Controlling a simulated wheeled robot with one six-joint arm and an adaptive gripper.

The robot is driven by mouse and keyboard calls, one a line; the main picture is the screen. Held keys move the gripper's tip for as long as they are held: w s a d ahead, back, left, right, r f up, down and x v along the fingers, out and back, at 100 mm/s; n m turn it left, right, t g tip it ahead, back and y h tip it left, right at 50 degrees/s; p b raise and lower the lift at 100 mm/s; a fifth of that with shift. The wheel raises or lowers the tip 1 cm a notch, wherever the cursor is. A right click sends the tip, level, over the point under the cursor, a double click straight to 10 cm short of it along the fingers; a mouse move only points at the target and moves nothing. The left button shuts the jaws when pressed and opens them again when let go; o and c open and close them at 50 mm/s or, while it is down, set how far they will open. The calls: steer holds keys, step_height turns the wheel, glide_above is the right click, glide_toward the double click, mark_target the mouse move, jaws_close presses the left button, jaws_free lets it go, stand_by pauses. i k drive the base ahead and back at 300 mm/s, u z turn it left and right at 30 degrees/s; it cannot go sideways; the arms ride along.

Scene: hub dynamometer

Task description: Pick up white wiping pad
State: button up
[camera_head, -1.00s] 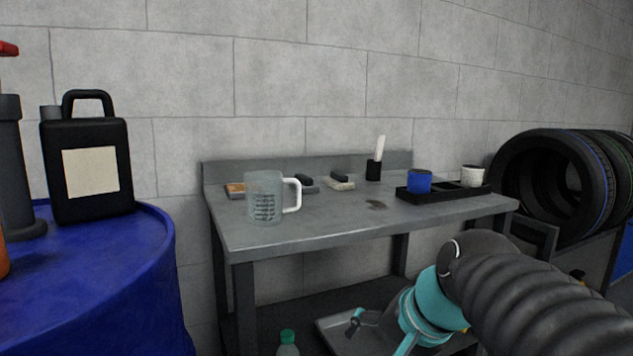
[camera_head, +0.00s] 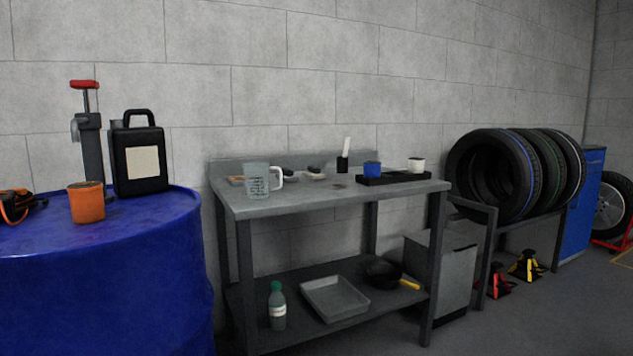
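A small pale pad with a dark top (camera_head: 315,174) lies toward the back of the grey metal workbench (camera_head: 310,202). It looks like the white wiping pad, but it is small at this distance. A greyish pad with a dark top (camera_head: 289,176) lies just left of it, partly behind the handle of a clear measuring jug (camera_head: 257,181). A brownish flat item (camera_head: 236,180) lies left of the jug. My gripper is not in view.
A black tray (camera_head: 395,178) holds a blue cup (camera_head: 371,169) and a white cup (camera_head: 416,165). A black holder (camera_head: 342,165) stands behind. A blue drum (camera_head: 100,270) stands left, tyres (camera_head: 490,175) right. The lower shelf holds a bottle (camera_head: 277,307) and metal pan (camera_head: 335,299).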

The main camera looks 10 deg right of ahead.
mark_target(314, 172)
steer(key=z, duration=0.75)
steer(key=i, duration=1.85)
steer(key=u, duration=0.8)
